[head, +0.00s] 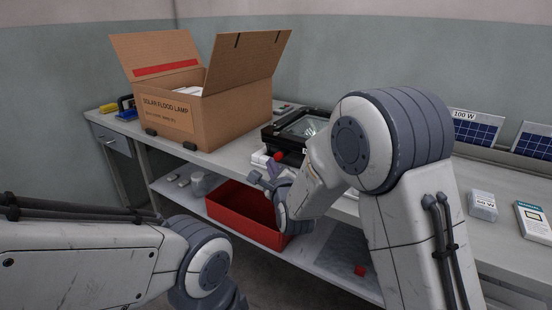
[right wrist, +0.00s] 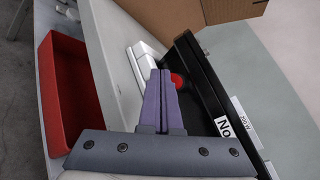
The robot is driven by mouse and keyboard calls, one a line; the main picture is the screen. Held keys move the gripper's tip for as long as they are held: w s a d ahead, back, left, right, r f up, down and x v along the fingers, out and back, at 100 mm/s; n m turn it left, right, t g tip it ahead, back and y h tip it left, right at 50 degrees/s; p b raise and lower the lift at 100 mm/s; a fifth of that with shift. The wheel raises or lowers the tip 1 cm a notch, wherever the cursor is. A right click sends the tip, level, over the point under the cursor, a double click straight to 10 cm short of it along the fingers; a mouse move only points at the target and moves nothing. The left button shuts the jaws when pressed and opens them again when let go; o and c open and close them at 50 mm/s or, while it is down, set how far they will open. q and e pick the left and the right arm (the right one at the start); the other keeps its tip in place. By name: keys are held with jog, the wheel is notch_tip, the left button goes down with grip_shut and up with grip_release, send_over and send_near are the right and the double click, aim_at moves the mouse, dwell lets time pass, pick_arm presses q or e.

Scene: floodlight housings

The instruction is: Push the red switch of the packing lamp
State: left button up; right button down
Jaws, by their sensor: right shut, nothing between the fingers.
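The packing lamp (head: 312,124) is a black floodlight housing with a glass front, lying on the bench just right of the cardboard box. Its red switch (head: 278,155) is a round knob on the near side of the housing. My right gripper (head: 264,174) is shut and empty, just in front of and below the switch in the head view. In the right wrist view the switch (right wrist: 177,81) shows right beside the closed fingertips (right wrist: 160,73), partly covered by them. I cannot tell whether they touch. My left arm shows at the lower left, but its gripper is out of view.
An open cardboard box (head: 215,118) stands on the bench (head: 190,154) left of the lamp. A red bin (head: 232,213) sits on the lower shelf. Small boxes (head: 482,205) and solar panels (head: 476,127) are at the right. A white piece (head: 260,158) lies beside the switch.

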dwell(0.3)
jog(key=shift+w+d+b, duration=0.25)
jog(key=shift+w+b, duration=0.05)
jog(key=shift+w+d, duration=0.55)
jog(key=shift+w, duration=0.05)
dwell(1.2)
jog(key=shift+a+b, duration=0.1)
jog(key=shift+b, duration=0.2)
jog(key=shift+s+a+b, duration=0.3)
jog(key=shift+s+a, duration=0.4)
jog(key=shift+s, duration=0.2)
